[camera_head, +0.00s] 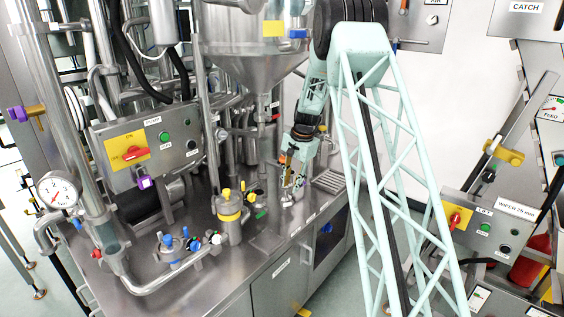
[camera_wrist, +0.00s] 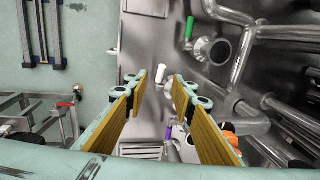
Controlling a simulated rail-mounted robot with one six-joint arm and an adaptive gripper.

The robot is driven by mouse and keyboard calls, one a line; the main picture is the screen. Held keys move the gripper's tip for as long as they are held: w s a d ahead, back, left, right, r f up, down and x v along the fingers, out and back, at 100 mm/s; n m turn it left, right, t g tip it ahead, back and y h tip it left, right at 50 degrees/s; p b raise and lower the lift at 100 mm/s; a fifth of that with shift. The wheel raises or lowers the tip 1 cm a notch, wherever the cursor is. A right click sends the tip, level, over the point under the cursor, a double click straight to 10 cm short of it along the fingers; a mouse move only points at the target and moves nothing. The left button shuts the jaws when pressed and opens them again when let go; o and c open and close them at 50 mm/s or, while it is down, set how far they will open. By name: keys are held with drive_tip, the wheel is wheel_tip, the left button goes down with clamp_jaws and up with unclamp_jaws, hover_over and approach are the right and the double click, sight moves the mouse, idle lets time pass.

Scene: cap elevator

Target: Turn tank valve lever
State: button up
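The steel conical tank (camera_head: 255,60) stands at the top centre of the head view, with piping below its outlet. My gripper (camera_head: 288,190) is low beside that piping, pointing down over the steel bench. In the wrist view my gripper (camera_wrist: 161,82) is open, its two yellow-padded fingers apart with nothing between the pads. A short white lever (camera_wrist: 160,74) shows between the fingertips, apparently beyond them. A green lever (camera_wrist: 190,27) stands farther off, beside a round pipe opening; it also shows in the head view (camera_head: 261,213). I cannot tell which lever is the tank valve's.
Steel pipes (camera_wrist: 285,32) crowd the right of the wrist view. The pump control box (camera_head: 150,148) is farther left. Open floor lies in front of the bench.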

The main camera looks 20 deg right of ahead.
drive_tip(key=s+a+r+n, duration=0.1)
drive_tip(key=s+a+r, duration=0.3)
drive_tip(key=r, duration=0.4)
drive_tip(key=s+a+r+n, duration=0.2)
drive_tip(key=s+a+r, duration=0.2)
drive_tip(key=r, duration=0.4)
drive_tip(key=shift+s+a+r, duration=0.2)
drive_tip(key=shift+r, duration=0.2)
idle(0.3)
drive_tip(key=shift+c, duration=0.2)
drive_tip(key=w+d+f+m+p, duration=0.2)
drive_tip(key=w+d+f, duration=0.2)
drive_tip(key=f, duration=0.3)
drive_tip(key=w+d+f+m+p, duration=0.2)
drive_tip(key=w+d+f, duration=0.2)
drive_tip(key=f, duration=0.4)
drive_tip(key=shift+w+d, duration=0.2)
drive_tip(key=shift+w, duration=0.25)
drive_tip(key=shift+f, duration=0.1)
